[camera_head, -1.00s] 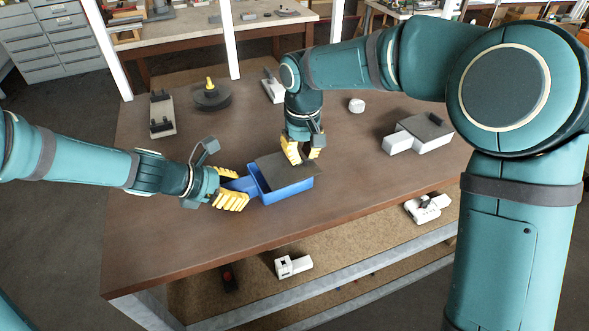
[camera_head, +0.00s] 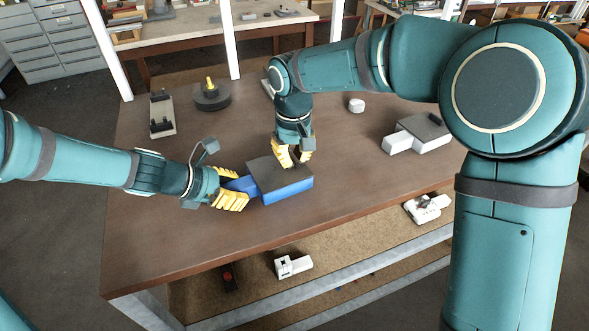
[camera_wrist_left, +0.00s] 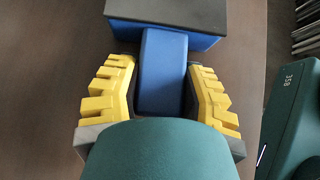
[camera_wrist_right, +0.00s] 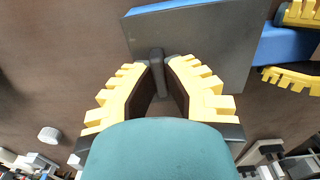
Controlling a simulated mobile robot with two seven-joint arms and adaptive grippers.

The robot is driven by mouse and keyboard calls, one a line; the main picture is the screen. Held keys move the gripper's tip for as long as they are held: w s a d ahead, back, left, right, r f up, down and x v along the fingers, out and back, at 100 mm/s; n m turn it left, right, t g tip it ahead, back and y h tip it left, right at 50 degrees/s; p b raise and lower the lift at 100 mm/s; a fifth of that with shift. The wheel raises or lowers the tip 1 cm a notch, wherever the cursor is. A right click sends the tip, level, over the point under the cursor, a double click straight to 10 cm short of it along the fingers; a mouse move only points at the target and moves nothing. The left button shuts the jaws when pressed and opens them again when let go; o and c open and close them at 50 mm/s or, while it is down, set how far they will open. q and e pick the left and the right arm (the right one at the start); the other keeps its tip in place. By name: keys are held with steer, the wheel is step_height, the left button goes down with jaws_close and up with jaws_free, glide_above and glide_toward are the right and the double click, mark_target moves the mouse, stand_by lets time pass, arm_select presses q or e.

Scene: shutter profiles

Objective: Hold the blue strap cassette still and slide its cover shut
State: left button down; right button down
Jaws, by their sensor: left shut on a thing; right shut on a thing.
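The blue strap cassette (camera_head: 290,190) sits on the brown table with its dark grey cover (camera_head: 272,178) lying over its top. No opening shows in the head view. My left gripper (camera_head: 234,188) is shut on the cassette's blue handle (camera_wrist_left: 162,75), at the cassette's left end. My right gripper (camera_head: 292,160) is shut on a small dark knob (camera_wrist_right: 157,62) that stands up from the cover. The cover (camera_wrist_right: 205,45) fills much of the upper right wrist view, with a blue edge of the box beyond it.
A white box with a grey top (camera_head: 420,133) stands to the right. A small white round thing (camera_head: 356,105), a dark disc with a yellow knob (camera_head: 211,95) and a grey fixture (camera_head: 161,113) stand further back. The table's front is clear.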

mark_target(293, 156)
steer(key=shift+a, duration=0.1)
steer(key=c, duration=1.1)
jaws_free()
steer(key=shift+o, duration=0.2)
steer(key=shift+r, duration=0.1)
steer(key=shift+r, duration=2.9)
arm_select(q)
steer(key=shift+c, duration=2.4)
jaws_free()
